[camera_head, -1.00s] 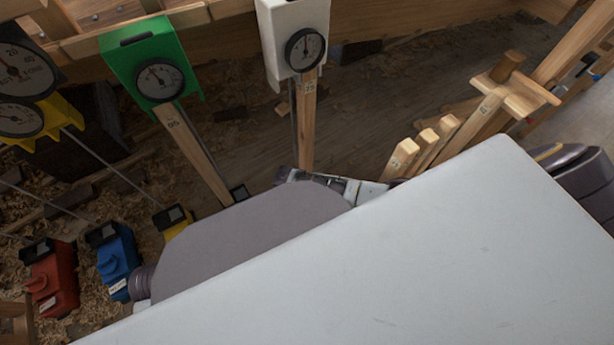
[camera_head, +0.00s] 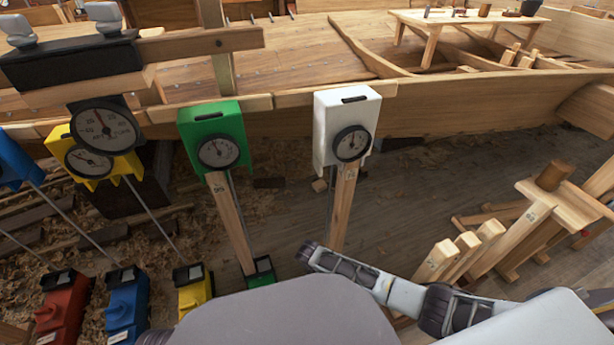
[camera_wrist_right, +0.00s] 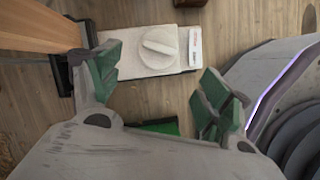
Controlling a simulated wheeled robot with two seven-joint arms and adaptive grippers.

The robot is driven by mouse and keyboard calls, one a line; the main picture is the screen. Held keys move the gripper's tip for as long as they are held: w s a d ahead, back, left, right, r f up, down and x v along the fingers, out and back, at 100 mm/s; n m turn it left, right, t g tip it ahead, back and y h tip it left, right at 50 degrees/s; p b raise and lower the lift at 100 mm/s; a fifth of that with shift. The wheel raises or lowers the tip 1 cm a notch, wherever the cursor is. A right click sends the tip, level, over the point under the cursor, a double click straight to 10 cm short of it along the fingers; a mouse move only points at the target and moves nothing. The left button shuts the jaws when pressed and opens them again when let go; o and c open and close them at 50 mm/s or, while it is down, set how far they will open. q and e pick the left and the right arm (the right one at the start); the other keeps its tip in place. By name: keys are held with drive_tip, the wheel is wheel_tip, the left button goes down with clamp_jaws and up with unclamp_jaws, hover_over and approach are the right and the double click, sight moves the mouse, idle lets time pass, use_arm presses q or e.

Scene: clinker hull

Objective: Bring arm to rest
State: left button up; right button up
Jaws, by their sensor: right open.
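The arm the task names is mine; a grey and white arm (camera_head: 400,295) of mine reaches in from the lower right in the head view. Its far end is beside the foot of the white gauge's post, and its fingers cannot be made out there. In the right wrist view my right gripper (camera_wrist_right: 160,85) is open with its green-padded fingers apart and nothing between the pads. A white block with a round knob (camera_wrist_right: 155,48) lies just beyond the fingertips; I cannot tell whether the left finger touches it. My left gripper is not in view.
A white gauge (camera_head: 347,125), green gauge (camera_head: 215,140) and yellow gauge (camera_head: 90,160) stand on posts or rods before the wooden hull (camera_head: 470,110). Red (camera_head: 62,305) and blue (camera_head: 127,303) blocks are lower left. Wooden posts (camera_head: 460,255) rise close right of my arm.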

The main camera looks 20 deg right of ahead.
drive_tip(key=shift+m, duration=0.3)
